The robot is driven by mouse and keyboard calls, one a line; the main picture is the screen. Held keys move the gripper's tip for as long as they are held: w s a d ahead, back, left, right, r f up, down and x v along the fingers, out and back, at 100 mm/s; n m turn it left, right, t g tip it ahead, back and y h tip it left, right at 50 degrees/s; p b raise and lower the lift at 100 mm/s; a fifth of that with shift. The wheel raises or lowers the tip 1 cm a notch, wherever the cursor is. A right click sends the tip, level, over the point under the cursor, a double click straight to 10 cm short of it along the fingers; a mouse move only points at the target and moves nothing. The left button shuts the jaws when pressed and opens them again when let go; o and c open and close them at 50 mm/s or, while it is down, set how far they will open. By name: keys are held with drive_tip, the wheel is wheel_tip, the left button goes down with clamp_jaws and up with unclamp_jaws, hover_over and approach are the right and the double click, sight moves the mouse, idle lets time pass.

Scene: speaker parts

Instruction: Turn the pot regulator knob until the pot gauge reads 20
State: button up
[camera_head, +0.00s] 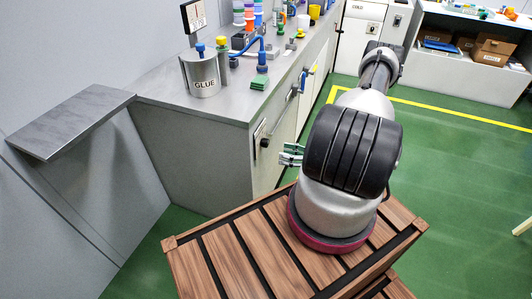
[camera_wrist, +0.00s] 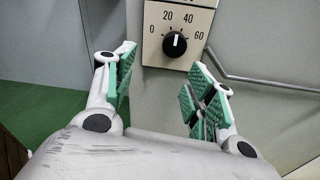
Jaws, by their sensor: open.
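The black regulator knob (camera_wrist: 174,44) sits on a cream dial plate (camera_wrist: 155,20) marked 0, 20, 40 and 60 in the wrist view. Its white mark points roughly upward, between the 20 and 40 marks. The knob also shows on the cabinet front in the head view (camera_head: 264,142). My gripper (camera_wrist: 161,75) is open and empty, its green-padded fingers spread below and to either side of the knob, not touching it. In the head view my gripper (camera_head: 291,155) is right of the knob. The pot (camera_head: 204,86), labelled GLUE, stands on the counter. A framed white panel (camera_head: 194,15), perhaps the gauge, is too small to read.
A metal rail (camera_wrist: 260,82) runs along the cabinet right of the dial. Blue and yellow handles (camera_head: 303,80) project from the cabinet front. A grey shelf (camera_head: 70,120) juts out at left. Green floor is open at right.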

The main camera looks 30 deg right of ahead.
sight(268, 144)
drive_tip(key=shift+m+t, duration=0.4)
drive_tip(key=shift+t, duration=0.1)
drive_tip(key=x, duration=0.2)
drive_tip(key=d+x, duration=0.1)
drive_tip(key=x, duration=0.2)
drive_tip(key=w+r+x, duration=0.1)
drive_tip(key=x, duration=0.2)
drive_tip(key=shift+w, duration=0.15)
drive_tip(key=c, duration=1.1)
